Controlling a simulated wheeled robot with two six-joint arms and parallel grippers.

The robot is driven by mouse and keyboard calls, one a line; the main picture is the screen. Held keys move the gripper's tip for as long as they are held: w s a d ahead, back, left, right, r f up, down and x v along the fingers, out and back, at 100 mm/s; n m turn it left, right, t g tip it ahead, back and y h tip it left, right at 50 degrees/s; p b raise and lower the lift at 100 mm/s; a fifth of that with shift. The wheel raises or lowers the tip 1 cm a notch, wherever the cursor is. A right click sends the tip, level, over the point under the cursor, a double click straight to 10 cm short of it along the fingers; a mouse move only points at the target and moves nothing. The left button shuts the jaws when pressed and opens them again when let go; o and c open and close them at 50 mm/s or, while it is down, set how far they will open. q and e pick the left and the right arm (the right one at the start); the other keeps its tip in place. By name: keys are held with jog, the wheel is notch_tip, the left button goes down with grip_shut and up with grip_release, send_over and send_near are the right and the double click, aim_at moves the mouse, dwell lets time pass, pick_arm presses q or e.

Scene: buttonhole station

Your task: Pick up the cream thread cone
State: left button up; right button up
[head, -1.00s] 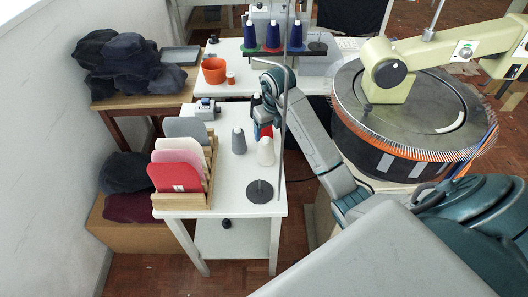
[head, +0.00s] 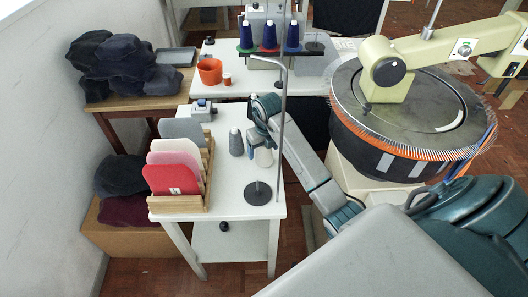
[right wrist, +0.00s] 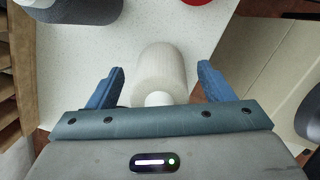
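The cream thread cone (head: 264,157) stands on the white table, partly hidden behind my right gripper (head: 259,142). In the right wrist view the cream cone (right wrist: 160,70) lies between the two blue fingers of my right gripper (right wrist: 161,78), with a gap on each side. The right gripper is open and holds nothing. My left gripper is not in view.
A grey cone (head: 236,143) stands just left of the cream one. A wooden rack (head: 208,175) with coloured panels is at the left. A round machine (head: 400,150) is at the right.

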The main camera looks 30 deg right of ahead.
jog(key=c, duration=1)
jog(key=shift+r, duration=0.1)
